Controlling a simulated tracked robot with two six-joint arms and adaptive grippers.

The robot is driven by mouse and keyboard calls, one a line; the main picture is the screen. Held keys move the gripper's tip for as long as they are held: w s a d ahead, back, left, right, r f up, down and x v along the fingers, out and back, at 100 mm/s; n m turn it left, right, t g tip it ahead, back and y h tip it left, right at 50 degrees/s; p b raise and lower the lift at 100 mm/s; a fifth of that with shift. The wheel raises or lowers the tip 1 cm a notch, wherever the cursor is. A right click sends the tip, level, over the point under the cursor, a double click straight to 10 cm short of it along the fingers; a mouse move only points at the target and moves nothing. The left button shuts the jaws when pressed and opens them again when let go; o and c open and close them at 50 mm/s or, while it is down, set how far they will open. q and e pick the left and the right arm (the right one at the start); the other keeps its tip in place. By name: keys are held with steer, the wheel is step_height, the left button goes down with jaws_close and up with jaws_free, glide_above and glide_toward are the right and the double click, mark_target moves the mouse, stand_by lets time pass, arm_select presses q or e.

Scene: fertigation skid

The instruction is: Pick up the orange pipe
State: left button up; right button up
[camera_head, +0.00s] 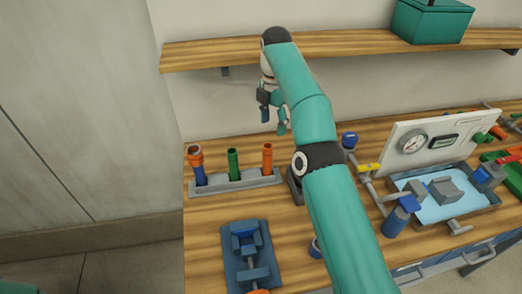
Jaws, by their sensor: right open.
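A slim orange pipe (267,158) stands upright in the right end of a grey rack (215,187) on the wooden bench. In the same rack stand a green pipe (234,164) in the middle and, at the left end, a blue pipe with a wider orange top (195,157). My right gripper (274,122) is open, fingers pointing down, above and slightly behind or over the slim orange pipe; the exact depth is hard to tell. Nothing shows between its fingers. My left gripper is out of view.
A wooden shelf (210,53) with a teal box (430,22) runs along the wall close to my right wrist. A blue vise-like fixture (247,255) sits in front of the rack. A gauge panel (408,157) and blue tray (440,212) with valves fill the right.

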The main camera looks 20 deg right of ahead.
mark_target(270, 146)
steer(key=shift+w+a+f, duration=0.15)
steer(key=shift+w+f, duration=0.1)
steer(key=shift+w, duration=0.05)
step_height(270, 146, down, 6)
steer(key=b, duration=0.4)
steer(key=shift+r, duration=0.2)
step_height(270, 146, down, 4)
steer(key=shift+w+f+b, duration=0.1)
steer(key=shift+w+b, duration=0.05)
steer(key=shift+b, duration=0.35)
steer(key=shift+f, duration=0.5)
steer(key=shift+w+a+f+p, duration=0.15)
steer(key=shift+f+p, duration=0.1)
steer(key=shift+f, duration=1.1)
steer(key=shift+w+a+f+p, duration=0.1)
steer(key=shift+f+p, duration=0.1)
steer(key=shift+f, duration=1.1)
steer(key=shift+c, duration=0.4)
jaws_close()
